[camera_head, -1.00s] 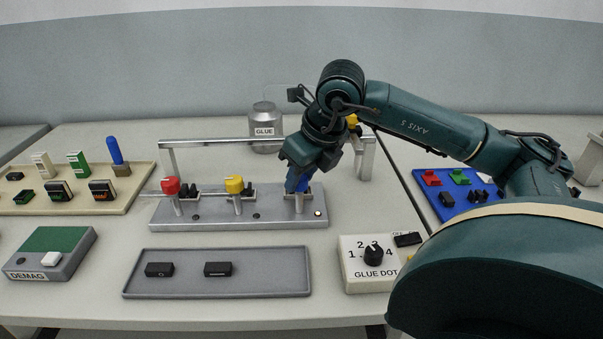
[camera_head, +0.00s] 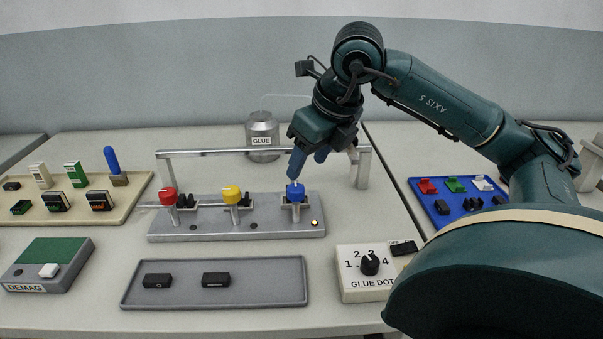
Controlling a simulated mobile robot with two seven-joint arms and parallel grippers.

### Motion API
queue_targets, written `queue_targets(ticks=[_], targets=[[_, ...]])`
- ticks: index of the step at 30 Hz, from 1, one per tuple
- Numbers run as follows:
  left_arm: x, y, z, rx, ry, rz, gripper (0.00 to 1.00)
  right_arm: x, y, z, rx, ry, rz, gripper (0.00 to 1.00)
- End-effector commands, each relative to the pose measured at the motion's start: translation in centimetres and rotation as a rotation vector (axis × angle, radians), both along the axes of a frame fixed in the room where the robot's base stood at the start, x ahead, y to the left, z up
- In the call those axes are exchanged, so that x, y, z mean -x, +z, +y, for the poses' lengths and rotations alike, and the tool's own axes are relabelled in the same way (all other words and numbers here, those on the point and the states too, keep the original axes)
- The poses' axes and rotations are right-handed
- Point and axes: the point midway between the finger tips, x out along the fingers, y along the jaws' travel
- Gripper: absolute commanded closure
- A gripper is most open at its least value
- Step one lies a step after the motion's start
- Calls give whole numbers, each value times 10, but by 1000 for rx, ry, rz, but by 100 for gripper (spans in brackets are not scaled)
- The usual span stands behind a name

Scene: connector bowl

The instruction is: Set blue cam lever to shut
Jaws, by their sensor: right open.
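The blue cam lever (camera_head: 295,192) sits on a post at the right end of a grey metal fixture (camera_head: 180,232). My left gripper is not in view.
A yellow lever (camera_head: 231,194) and a red lever (camera_head: 169,196) stand left of the blue one. A metal rail (camera_head: 220,153) runs behind them. A glue jar (camera_head: 262,132), grey tray (camera_head: 215,298), glue dot box (camera_head: 352,286) and blue tray (camera_head: 432,203) surround the fixture.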

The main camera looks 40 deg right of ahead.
Motion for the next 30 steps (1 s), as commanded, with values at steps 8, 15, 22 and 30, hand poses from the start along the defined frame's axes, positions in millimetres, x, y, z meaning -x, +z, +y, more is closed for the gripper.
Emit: queue_targets(ticks=[8, 15, 22, 30], targets=[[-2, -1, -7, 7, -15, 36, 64, 18, 46, -1, 1, 0, -1, 48], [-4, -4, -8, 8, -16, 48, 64, 23, 54, -1, 0, 0, 1, 48], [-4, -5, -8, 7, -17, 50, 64, 23, 54, -1, 0, 0, 1, 48], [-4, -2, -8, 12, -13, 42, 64, 22, 53, -1, 0, 0, 2, 48]])
